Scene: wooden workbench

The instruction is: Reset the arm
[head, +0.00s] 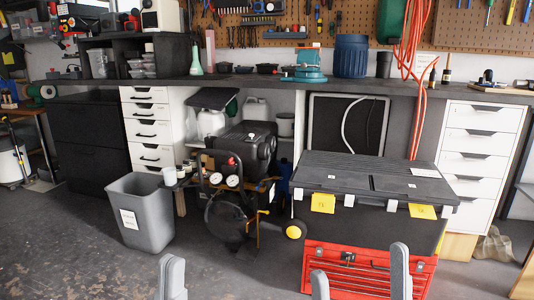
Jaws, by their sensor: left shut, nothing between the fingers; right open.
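My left gripper (172,277) shows at the bottom edge, left of centre, as grey fingers shut together with nothing between them. My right gripper (360,264) is at the bottom edge, right of centre. Its two grey fingers are spread wide apart, open and empty. They overlap the lower part of the red toolbox (340,257) in the picture; I cannot tell the distance. The rest of both arms is out of view.
A black tool chest (375,172) stands on the red toolbox. A grey bin (140,215) and a black compressor (236,150) stand on the floor to the left. The workbench (260,82) runs along the back. The floor at lower left is clear.

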